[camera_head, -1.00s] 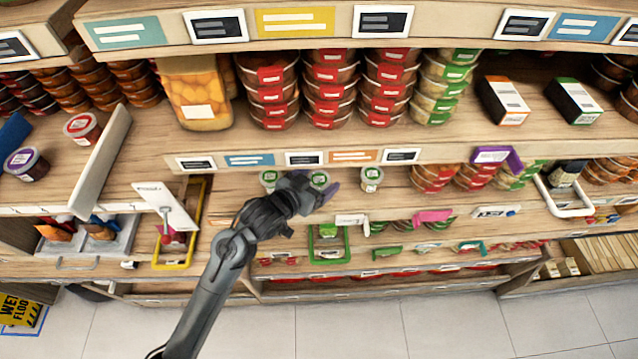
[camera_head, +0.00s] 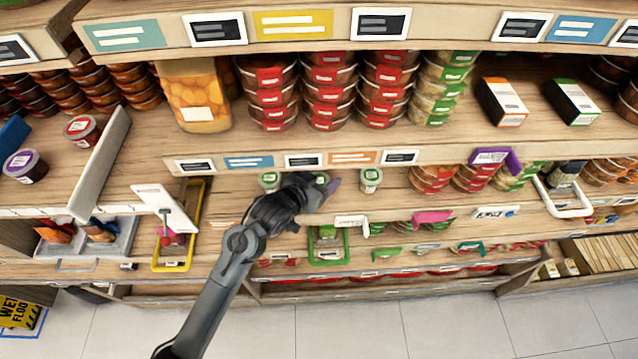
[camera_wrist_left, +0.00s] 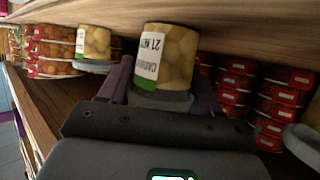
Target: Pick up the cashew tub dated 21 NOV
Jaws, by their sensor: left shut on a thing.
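Three small tubs with green lids stand in a row on the middle shelf in the head view: a left tub (camera_head: 269,180), a middle tub (camera_head: 321,178) partly hidden by my gripper, and a right tub (camera_head: 371,179). My left gripper (camera_head: 327,189) is at the middle tub. In the left wrist view its purple fingers (camera_wrist_left: 162,92) are shut around a tub of pale nuts (camera_wrist_left: 170,58), whose label reads "21 NOV" with part of the word cashew. Another similar tub (camera_wrist_left: 96,43) stands apart to its left. My right gripper is not in view.
The upper shelf edge (camera_head: 340,158) with price tags overhangs the tubs closely. Stacked red-labelled tubs (camera_head: 432,178) stand to the right on the same shelf. A yellow-framed holder (camera_head: 172,266) is at the left. The shelf between the right tub and the stacks is partly clear.

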